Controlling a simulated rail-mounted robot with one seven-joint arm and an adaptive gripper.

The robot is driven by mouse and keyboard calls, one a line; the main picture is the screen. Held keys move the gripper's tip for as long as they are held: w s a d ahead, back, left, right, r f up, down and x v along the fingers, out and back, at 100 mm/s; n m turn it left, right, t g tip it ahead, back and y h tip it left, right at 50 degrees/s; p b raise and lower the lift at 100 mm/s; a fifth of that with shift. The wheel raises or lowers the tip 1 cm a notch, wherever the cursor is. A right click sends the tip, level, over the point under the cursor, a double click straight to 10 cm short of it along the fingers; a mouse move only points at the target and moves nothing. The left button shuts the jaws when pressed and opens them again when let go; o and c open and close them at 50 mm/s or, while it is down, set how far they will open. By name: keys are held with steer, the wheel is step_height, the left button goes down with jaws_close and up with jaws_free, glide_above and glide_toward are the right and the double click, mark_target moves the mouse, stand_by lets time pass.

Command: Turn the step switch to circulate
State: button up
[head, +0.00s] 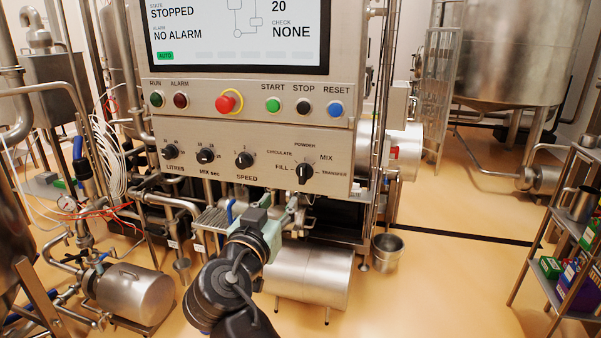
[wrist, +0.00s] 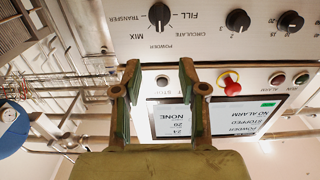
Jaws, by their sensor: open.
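The step switch (head: 305,173) is a black rotary knob at the lower right of the control panel, ringed by the labels FILL, CIRCULATE, POWDER, MIX and TRANSFER. Its grip bar stands roughly upright, in line with POWDER. In the wrist view the panel appears upside down, and the step switch (wrist: 159,16) is at the top, beyond the fingertips. My gripper (wrist: 159,76) is open and empty, its two fingers apart, with the knob roughly in line with the gap. In the head view my gripper (head: 262,232) is below and left of the switch, its fingertips hard to make out.
The SPEED knob (head: 244,160) and two more knobs are left of the switch. Above are START (head: 273,105), STOP and RESET buttons and a red emergency stop (head: 228,102). The screen (head: 240,30) reads STOPPED, NO ALARM. Pipes and a steel cylinder (head: 310,275) lie below the panel.

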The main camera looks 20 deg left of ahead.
mark_target(301, 172)
steer(key=w+p, duration=0.3)
steer(key=w, duration=1.2)
steer(key=shift+a+p, duration=0.2)
steer(key=shift+p, duration=0.1)
jaws_close()
